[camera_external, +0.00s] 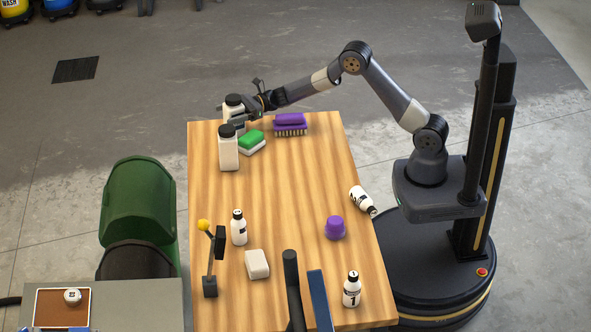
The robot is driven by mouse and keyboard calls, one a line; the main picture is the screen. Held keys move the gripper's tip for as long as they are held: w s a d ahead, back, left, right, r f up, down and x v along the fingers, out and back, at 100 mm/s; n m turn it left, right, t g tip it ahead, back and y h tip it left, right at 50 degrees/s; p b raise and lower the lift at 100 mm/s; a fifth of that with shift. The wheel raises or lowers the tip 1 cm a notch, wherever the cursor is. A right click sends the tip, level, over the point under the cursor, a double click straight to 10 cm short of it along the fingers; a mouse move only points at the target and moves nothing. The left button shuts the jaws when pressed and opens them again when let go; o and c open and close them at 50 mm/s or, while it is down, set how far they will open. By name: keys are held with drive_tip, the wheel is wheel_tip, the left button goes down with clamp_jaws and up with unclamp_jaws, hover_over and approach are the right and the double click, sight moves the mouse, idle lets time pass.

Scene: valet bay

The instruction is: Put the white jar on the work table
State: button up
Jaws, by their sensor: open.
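A white jar with a dark lid (232,113) is at the far left end of the wooden work table (290,200). It looks upright, and its lower part is partly hidden. A second similar white jar with a dark lid (228,152) stands upright just in front of it on the table. My gripper (234,112) reaches in from the right, open, with its fingers at the farther jar. I cannot tell whether the fingers touch it.
A green-and-white sponge (251,142) and a purple brush (290,123) lie near the jars. Small white bottles (239,228), a purple knob-like object (335,228) and a cream block (257,264) are nearer the front. The table's middle is clear. A green machine (139,205) stands left.

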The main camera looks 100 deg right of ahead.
drive_tip(key=b+v, duration=0.1)
drive_tip(key=v, duration=1.1)
